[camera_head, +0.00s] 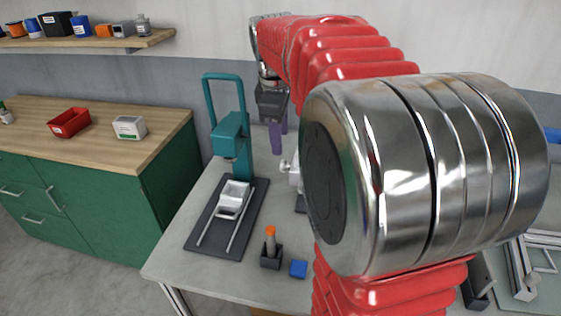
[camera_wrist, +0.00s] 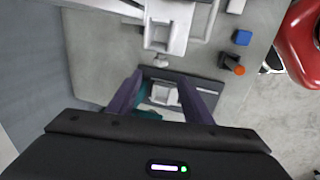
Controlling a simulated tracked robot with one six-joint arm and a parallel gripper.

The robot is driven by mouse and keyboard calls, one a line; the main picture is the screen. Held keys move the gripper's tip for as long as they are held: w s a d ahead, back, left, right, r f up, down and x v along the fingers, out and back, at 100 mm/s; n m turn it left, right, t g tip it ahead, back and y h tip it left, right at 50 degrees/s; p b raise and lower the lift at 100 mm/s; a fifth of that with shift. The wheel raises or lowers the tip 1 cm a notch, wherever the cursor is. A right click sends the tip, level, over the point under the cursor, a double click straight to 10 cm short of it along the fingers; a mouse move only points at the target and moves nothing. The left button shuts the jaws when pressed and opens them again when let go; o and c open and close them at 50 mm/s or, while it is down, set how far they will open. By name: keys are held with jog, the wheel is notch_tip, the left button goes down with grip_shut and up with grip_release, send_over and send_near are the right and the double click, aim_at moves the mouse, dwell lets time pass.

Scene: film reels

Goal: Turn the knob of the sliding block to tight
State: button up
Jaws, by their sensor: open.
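My gripper (camera_head: 277,138) is open and empty, with its two purple fingers pointing down above the table behind the teal press. In the wrist view the fingers (camera_wrist: 160,92) are apart, with the press seen below between them. A light metal block (camera_wrist: 167,25), apparently the sliding block, is at the top centre of the wrist view, beyond the fingertips. A small pale knob (camera_wrist: 161,61) sticks out of its near side. In the head view the knob (camera_head: 284,165) and a bit of the block (camera_head: 294,178) show; my arm hides the rest. The knob's setting cannot be read.
The teal press (camera_head: 232,135) stands on a dark base with a metal carriage and rails. An orange-tipped tool (camera_head: 270,238) in a dark holder and a blue cube (camera_head: 298,268) are near the table's front. A green cabinet (camera_head: 100,190) stands left.

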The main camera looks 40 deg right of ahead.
aim_at(282, 162)
jog(key=x, duration=1)
jog(key=shift+f, duration=0.25)
jog(key=shift+c, duration=0.3)
